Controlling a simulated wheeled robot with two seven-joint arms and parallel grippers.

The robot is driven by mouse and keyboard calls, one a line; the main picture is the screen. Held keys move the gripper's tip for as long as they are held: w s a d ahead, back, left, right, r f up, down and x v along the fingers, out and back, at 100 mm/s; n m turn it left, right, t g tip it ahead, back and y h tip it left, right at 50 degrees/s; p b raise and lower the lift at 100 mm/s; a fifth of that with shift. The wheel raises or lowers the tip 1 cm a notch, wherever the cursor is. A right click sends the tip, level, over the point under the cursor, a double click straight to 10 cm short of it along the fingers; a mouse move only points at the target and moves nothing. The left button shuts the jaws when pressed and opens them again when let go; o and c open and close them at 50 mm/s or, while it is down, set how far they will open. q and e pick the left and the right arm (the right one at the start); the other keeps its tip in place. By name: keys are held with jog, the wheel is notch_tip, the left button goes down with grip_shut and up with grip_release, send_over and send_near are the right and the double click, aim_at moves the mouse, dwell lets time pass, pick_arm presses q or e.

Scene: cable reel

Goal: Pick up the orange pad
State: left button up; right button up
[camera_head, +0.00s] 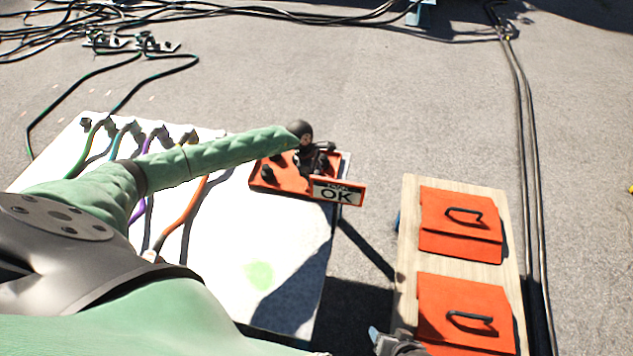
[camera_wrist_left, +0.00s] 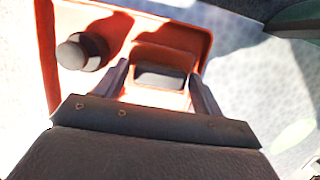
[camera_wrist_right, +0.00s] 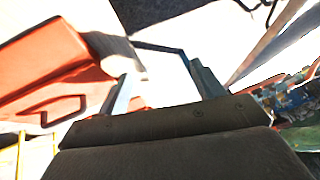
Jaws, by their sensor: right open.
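Two orange pads with black handles lie on a wooden board: a far pad (camera_head: 450,243) and a near pad (camera_head: 445,310). An orange pad (camera_wrist_right: 25,75) and a black handle (camera_wrist_right: 65,112) show left of my right gripper in the right wrist view. My right gripper (camera_head: 380,341) is open and empty, beside the near pad's left edge. My left gripper (camera_head: 318,166) is over an orange plate (camera_head: 278,177) with black knobs and an "OK" sign. In the left wrist view its fingers are apart, with a dark block (camera_wrist_left: 160,77) between them; contact cannot be told.
The orange plate is on a white table (camera_head: 225,245) with several coloured cables. The wooden board (camera_head: 408,225) stands to its right, across a shadowed gap. Black cables (camera_head: 528,170) run along the ground past the board's right side. More cables lie at the back left.

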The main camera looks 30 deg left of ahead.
pick_arm(q)
jog(key=c, duration=0.7)
jog(key=shift+r, duration=0.5)
notch_tip(320, 180, up, 3)
jog(key=shift+f+b, duration=0.1)
jog(key=shift+b, duration=0.3)
jog(key=s+d+r, duration=0.1)
jog(key=d+r, duration=0.1)
jog(key=d, duration=0.1)
jog(key=s+d+r+b, duration=0.1)
jog(key=d+r, duration=0.1)
jog(key=d, duration=0.2)
jog(key=s+d+r, duration=0.1)
jog(key=d+r, duration=0.2)
jog(key=d, duration=0.1)
jog(key=shift+s+r, duration=0.1)
jog(key=shift+s, duration=0.25)
pick_arm(e)
notch_tip(320, 180, down, 9)
jog(key=t, duration=0.1)
jog(key=shift+a, duration=0.2)
